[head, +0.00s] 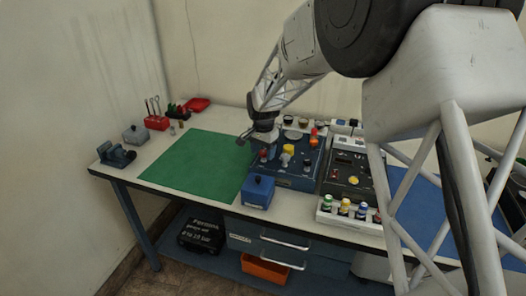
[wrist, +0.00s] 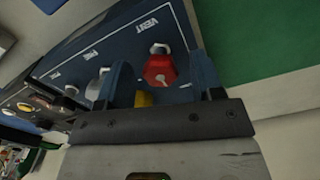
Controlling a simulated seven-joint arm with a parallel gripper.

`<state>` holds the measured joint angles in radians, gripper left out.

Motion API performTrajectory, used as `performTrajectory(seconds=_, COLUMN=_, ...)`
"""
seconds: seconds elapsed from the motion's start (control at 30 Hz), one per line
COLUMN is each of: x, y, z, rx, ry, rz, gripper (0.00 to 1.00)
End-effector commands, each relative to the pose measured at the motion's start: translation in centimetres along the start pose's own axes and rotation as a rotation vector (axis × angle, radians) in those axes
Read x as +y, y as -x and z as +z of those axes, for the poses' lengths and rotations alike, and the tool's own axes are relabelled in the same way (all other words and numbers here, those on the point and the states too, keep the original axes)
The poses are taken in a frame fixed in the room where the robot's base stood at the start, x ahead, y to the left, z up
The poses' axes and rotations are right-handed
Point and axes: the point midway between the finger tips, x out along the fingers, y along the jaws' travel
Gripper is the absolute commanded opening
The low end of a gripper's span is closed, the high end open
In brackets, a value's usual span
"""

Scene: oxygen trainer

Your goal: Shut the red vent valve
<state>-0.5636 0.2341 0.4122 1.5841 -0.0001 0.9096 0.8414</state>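The red vent valve (wrist: 160,68) is on the blue panel (wrist: 118,45) beside the white word VENT in the wrist view. Its red handle shows in the picture between the two blue fingers of my gripper (wrist: 163,78). The fingers are apart, with a gap on both sides of the handle, and I see no contact. How far the fingertips are above the panel is hard to tell. In the head view my gripper (head: 246,138) is over the left part of the blue trainer panel (head: 297,182), near the green mat. A small red part (head: 263,154) shows just below it.
A yellow knob (wrist: 144,98) and grey knobs (wrist: 97,84) are close to the fingers. A blue box (head: 258,191) stands in front of the panel. A second panel (head: 347,178) and a rack of small bottles (head: 345,209) are to the right. The green mat (head: 190,163) is clear.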

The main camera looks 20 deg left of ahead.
Motion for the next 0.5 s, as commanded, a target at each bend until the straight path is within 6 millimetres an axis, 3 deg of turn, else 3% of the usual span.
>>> performTrajectory(seconds=0.3, x=0.0, y=0.1, z=0.0, rx=-0.001, ry=0.001, rz=0.001, gripper=0.6)
performTrajectory(seconds=0.5, x=0.0, y=1.2, z=0.0, rx=0.0, ry=0.001, rz=0.0, gripper=0.6)
